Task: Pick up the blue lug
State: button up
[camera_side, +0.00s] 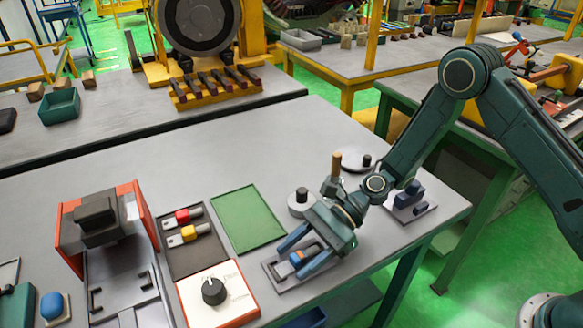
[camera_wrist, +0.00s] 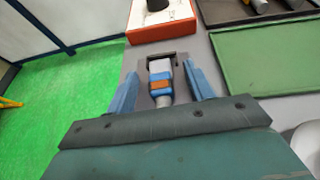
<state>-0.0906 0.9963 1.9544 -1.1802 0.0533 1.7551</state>
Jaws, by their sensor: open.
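The blue lug (camera_wrist: 161,76), a blue body with an orange patch and grey metal ends, lies in a dark grey holder (camera_wrist: 146,101) on the table. It also shows in the side view (camera_side: 297,257), partly hidden by my gripper. My gripper (camera_side: 297,257) points down over the holder with its two blue fingers spread. In the wrist view my gripper (camera_wrist: 161,70) has one finger on each side of the lug, with a visible gap on both sides. The fingers look apart from the lug; their exact height over it is hard to tell.
A dark tray (camera_side: 199,257) holds a red lug (camera_side: 183,216) and a yellow lug (camera_side: 188,233). A green mat (camera_side: 247,219) lies beside it. A box with a black knob (camera_side: 213,291) stands left of the holder. A grey cylinder (camera_side: 301,203) stands close behind my gripper.

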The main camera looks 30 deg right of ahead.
aim_at(299, 255)
dwell(0.4)
jog(key=c, duration=1.1)
jog(key=shift+r, duration=0.15)
notch_tip(299, 255, up, 20)
dwell(0.7)
